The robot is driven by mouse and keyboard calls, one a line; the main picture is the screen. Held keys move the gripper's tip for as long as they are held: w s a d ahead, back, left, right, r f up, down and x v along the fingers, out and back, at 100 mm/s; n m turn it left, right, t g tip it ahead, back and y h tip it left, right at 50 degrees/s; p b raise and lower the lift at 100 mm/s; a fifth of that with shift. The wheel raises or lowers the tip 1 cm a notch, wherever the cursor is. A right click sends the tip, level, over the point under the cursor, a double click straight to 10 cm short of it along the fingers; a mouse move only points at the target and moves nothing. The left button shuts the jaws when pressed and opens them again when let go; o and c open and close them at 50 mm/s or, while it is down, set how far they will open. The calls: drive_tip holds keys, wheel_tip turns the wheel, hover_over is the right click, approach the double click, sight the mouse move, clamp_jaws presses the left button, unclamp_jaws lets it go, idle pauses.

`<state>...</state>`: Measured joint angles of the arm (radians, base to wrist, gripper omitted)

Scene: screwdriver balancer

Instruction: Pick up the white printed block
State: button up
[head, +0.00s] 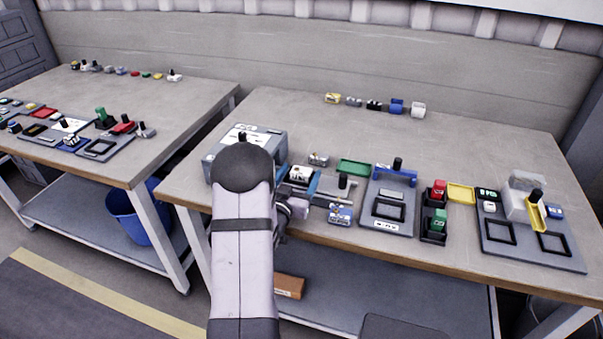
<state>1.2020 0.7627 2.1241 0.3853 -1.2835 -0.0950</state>
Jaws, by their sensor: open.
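A white block with dark print (299,174) sits among the fixtures near the front left of the right-hand table, just right of my arm. A plain-looking white block (418,109) stands at the right end of the back row; I cannot make out any print on it. My gripper (322,203) is open at the table's front edge, in front of and slightly right of the printed block. It looks empty, apart from that block and close to a blue and white block (340,214). My arm hides part of the area to the left.
A grey box (222,150) stands behind my arm. Grey fixtures with black knobs (390,205) and red and green blocks (439,190) line the front. The middle of the right-hand table (300,115) is clear. A second table (150,115) with similar parts stands left.

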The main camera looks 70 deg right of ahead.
sight(299, 175)
drive_tip(key=shift+d, duration=0.1)
drive_tip(key=c, duration=1.3)
drive_tip(key=shift+r, duration=0.1)
drive_tip(key=shift+r, duration=4.95)
